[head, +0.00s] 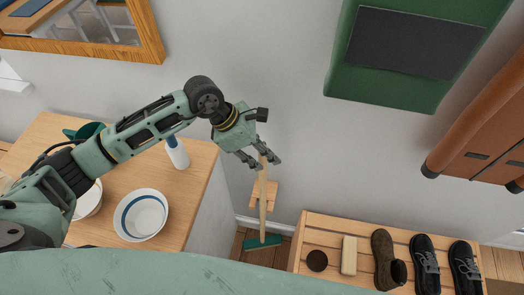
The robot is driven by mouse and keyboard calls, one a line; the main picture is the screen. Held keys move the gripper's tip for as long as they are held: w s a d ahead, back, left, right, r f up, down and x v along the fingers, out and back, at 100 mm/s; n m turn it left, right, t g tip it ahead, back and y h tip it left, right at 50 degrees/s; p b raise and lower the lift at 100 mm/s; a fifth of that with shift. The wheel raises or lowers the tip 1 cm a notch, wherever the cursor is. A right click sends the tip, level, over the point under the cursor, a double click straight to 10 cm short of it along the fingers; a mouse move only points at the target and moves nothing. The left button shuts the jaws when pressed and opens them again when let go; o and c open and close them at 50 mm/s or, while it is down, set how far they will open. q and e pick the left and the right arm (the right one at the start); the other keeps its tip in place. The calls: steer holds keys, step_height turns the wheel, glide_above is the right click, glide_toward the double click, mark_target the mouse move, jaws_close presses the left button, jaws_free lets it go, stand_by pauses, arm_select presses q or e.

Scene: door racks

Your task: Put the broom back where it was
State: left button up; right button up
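The broom has a pale wooden handle (263,205) and a green head (262,243). It stands nearly upright near the wall, head down, in the gap between the table and the shoe bench. My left gripper (267,164) is at the top of the handle. Its fingers lie on either side of the handle. I cannot tell whether they press on it. A small wooden piece (272,193) shows behind the handle, close to the wall. Whether the broom head touches the floor is unclear. My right gripper is out of view.
The wooden table (190,205) on the left holds a blue-rimmed bowl (142,215) and a white bottle (177,153). The slatted bench (330,230) on the right carries shoes (424,262) and brushes. A green cabinet (390,94) hangs above. The wall between is bare.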

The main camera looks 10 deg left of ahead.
arm_select(q)
steer(key=shift+o, duration=1)
steer(key=shift+s+d+r, duration=0.1)
steer(key=shift+s, duration=0.05)
steer(key=w+b+v, duration=0.1)
steer(key=b+v, duration=0.3)
steer(key=v, duration=0.8)
steer(key=shift+s, duration=0.35)
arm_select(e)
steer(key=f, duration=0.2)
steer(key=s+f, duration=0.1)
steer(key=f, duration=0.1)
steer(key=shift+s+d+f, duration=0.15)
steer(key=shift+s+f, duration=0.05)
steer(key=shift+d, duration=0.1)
